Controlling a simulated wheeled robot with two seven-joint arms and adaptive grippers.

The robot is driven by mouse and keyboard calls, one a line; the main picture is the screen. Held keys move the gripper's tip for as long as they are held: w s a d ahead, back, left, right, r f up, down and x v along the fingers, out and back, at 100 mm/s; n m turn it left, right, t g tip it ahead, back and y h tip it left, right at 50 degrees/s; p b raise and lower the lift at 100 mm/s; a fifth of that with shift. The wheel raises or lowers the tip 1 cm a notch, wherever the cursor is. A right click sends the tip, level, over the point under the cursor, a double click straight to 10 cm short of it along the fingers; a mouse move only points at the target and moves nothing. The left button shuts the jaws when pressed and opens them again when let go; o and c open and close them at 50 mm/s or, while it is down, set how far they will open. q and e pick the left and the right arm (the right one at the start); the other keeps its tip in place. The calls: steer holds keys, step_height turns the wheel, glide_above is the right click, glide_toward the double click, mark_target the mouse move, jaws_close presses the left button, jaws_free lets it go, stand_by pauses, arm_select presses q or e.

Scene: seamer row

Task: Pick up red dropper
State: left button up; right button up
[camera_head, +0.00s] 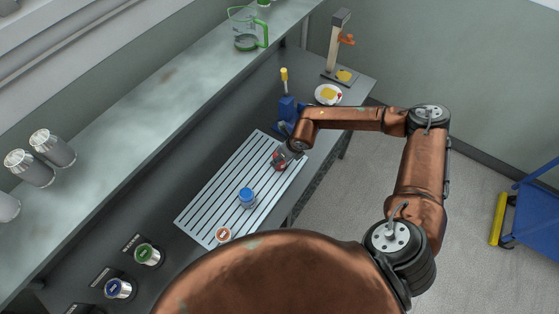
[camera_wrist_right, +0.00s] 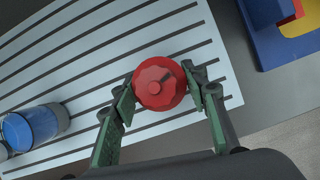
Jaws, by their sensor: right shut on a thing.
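The red dropper (camera_wrist_right: 160,84) shows in the right wrist view as a faceted red cap seen from above, between the two green-padded fingers of my right gripper (camera_wrist_right: 157,90). The fingers are shut on it from both sides. In the head view the red dropper (camera_head: 278,161) shows as a small red patch at the far right part of the striped tray (camera_head: 196,216), mostly covered by my right gripper (camera_head: 283,156). What lies below the cap is hidden, and I cannot tell whether it touches the tray. My left gripper is not in view.
A blue-capped jar (camera_head: 247,196) and an orange-capped jar (camera_head: 224,234) stand on the tray. Green (camera_head: 148,254) and blue (camera_head: 118,288) capped jars stand nearer on the bench. A blue holder (camera_head: 288,108) and a white plate (camera_head: 328,94) are beyond the tray. A raised shelf (camera_head: 165,85) runs along the left.

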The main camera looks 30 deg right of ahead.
steer(key=shift+r, duration=0.6)
steer(key=s+a+r+n+g+h+b, duration=0.1)
steer(key=s+a+r+n+g, duration=0.2)
steer(key=n, duration=1.2)
steer(key=s+a+r+n+g+b, duration=0.1)
steer(key=s+a+r+n+g, duration=0.2)
steer(key=s+r+n, duration=0.7)
steer(key=n+g, duration=0.2)
steer(key=n, duration=0.4)
steer(key=shift+g+h, duration=0.4)
